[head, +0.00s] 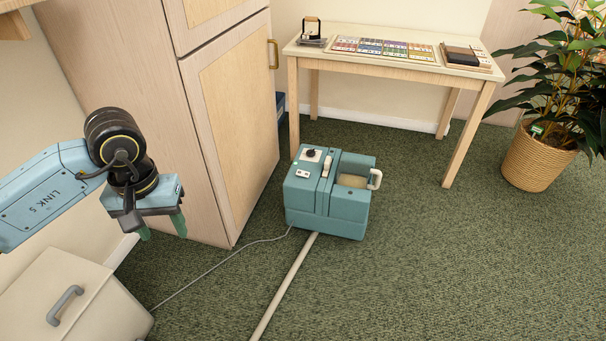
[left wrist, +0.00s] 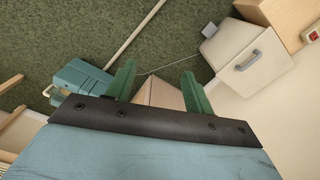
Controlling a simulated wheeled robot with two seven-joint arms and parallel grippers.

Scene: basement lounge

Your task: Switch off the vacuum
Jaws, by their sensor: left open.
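The vacuum (head: 328,205) is a teal box on the green carpet, right of the tall wooden cabinet. In the left wrist view the vacuum (left wrist: 86,76) shows at the left. My left gripper (head: 163,232) is left of the vacuum and apart from it, high in front of the cabinet. Its green fingers (left wrist: 158,90) are spread and empty. My right gripper is not in view.
A grey cord (head: 215,262) and a beige hose (head: 285,285) cross the carpet. A low cream cabinet (head: 85,300) is at lower left. A table (head: 390,65) and potted plant (head: 540,155) stand behind. Carpet at right is clear.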

